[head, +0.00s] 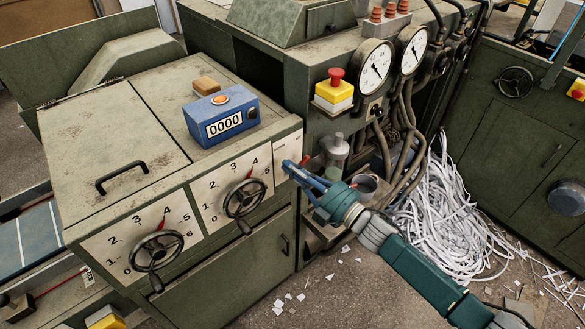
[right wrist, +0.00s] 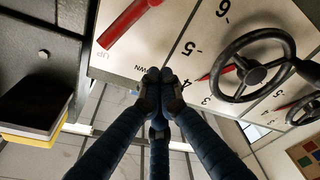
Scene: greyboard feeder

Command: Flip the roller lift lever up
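The roller lift lever (right wrist: 128,22) is a red bar at the top left of the right wrist view, lying slantwise across a white panel. In the head view only a small red bit of it (head: 304,160) shows beside my right gripper (head: 288,167). That gripper, with blue fingers, is at the right end of the machine's front panel. In the right wrist view my right gripper (right wrist: 160,77) has its fingertips together with nothing between them. They are near small lettering on the panel, apart from the lever. My left gripper is not in view.
Two black handwheels (head: 245,198) (head: 157,250) with numbered dials are left of the gripper. A blue counter (head: 221,115) sits on the machine top. A yellow box with a red button (head: 335,88), hoses and a grey cup (head: 364,184) are close by. Paper strips (head: 450,215) heap on the floor.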

